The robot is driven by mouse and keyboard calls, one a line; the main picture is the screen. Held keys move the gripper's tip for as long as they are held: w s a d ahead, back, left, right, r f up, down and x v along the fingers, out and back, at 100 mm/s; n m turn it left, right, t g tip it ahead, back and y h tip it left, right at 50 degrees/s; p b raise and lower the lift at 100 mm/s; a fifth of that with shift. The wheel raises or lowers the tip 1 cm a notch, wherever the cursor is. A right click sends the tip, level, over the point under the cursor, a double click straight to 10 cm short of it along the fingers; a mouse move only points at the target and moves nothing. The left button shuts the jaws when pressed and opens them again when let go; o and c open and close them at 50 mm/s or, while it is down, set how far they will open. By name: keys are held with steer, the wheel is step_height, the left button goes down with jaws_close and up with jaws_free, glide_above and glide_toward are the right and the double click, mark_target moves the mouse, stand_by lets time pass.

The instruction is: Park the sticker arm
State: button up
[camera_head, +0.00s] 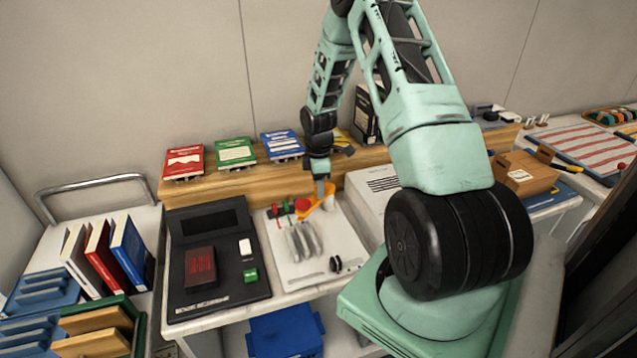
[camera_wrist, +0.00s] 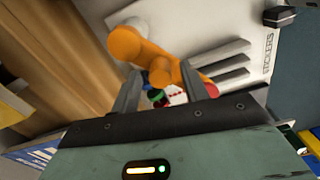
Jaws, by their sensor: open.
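The sticker arm appears to be the orange lever (camera_head: 325,198) on the white stickers panel (camera_head: 348,250). In the wrist view the orange lever (camera_wrist: 135,45) has a rounded end and a bar that reaches toward the space between my fingers. My gripper (camera_head: 323,183) points down over the lever in the head view. Its two fingers (camera_wrist: 160,88) are apart, one on each side of the bar's near end. I cannot tell whether a finger touches it. Red and green parts (camera_head: 300,206) sit beside the lever, and grey strips (camera_head: 303,240) lie on the panel.
A black device (camera_head: 215,285) with a red-lit block stands left of the panel. A white box (camera_head: 372,195) stands close on the right. A wooden shelf (camera_head: 230,180) with red, green and blue packs runs behind. Upright books (camera_head: 100,255) stand far left.

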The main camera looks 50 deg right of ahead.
steer(key=shift+c, duration=0.4)
jaws_close()
steer(key=shift+s+n, duration=0.1)
steer(key=shift+n, duration=0.2)
steer(key=shift+s+d+n+p, duration=0.4)
steer(key=shift+s+n+p, duration=0.4)
steer(key=shift+n, duration=0.95)
steer(key=shift+s+d+n+p, duration=0.5)
steer(key=shift+n+p, duration=0.55)
steer(key=shift+n, duration=0.75)
steer(key=shift+s+d+n+p, duration=0.35)
steer(key=shift+s+n+p, duration=0.45)
steer(key=shift+n, duration=0.95)
steer(key=shift+w, duration=0.15)
steer(key=shift+o, duration=0.4)
jaws_free()
